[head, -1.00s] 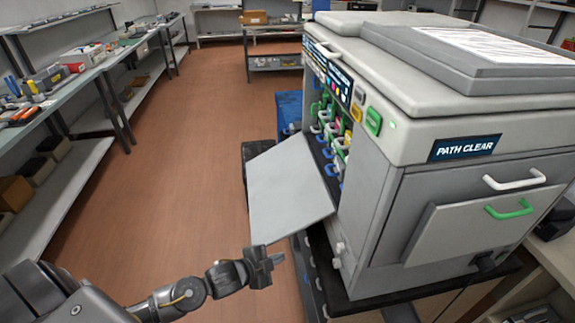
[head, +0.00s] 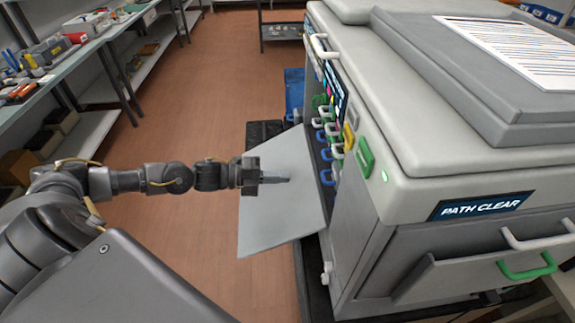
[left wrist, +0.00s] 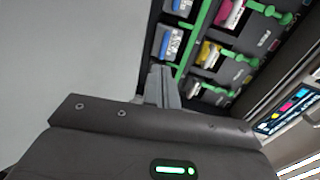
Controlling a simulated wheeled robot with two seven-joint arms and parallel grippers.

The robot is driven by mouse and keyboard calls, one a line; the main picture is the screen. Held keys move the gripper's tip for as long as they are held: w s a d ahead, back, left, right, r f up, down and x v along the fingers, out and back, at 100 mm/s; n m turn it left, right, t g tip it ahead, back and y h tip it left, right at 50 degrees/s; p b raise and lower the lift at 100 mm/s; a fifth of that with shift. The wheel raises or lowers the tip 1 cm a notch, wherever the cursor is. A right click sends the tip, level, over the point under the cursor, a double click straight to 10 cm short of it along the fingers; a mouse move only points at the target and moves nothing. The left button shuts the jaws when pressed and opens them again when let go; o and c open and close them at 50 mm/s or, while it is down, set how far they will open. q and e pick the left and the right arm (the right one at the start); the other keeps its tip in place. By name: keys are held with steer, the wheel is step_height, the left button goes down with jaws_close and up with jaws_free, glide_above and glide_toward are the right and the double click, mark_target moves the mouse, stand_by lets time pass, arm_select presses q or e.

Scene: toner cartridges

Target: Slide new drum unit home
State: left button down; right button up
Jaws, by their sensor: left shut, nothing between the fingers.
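The printer (head: 455,210) stands on the right with its light grey front door (head: 275,222) folded down. In its open bay are several units with coloured handles, among them a blue-handled unit (head: 337,151). In the left wrist view the bay shows blue units (left wrist: 172,45), a yellow unit (left wrist: 209,53), a magenta unit (left wrist: 230,14) and green levers (left wrist: 199,25). I cannot tell which is the new drum unit. My left gripper (head: 284,180) is shut and empty above the open door, left of the bay; its fingers (left wrist: 161,84) point toward the bay. My right gripper is out of view.
A green latch (head: 365,158) and a yellow latch (head: 349,137) sit by the bay opening. A "PATH CLEAR" display (head: 480,205) is on the printer's side. A tool-laden bench (head: 100,45) runs along the left; the brown floor (head: 215,75) between is clear.

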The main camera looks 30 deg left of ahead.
mark_target(322, 177)
arm_select(q)
steer(key=b+x, duration=0.1)
steer(key=x, duration=0.7)
steer(key=shift+r, duration=0.2)
steer(key=shift+d, duration=0.15)
stand_by(0.4)
steer(key=shift+b+x, duration=0.35)
steer(key=shift+x, duration=0.9)
steer(key=shift+r, duration=0.2)
steer(key=v, duration=0.3)
steer(key=f+v, duration=0.1)
steer(key=v, duration=0.5)
steer(key=shift+f, duration=0.2)
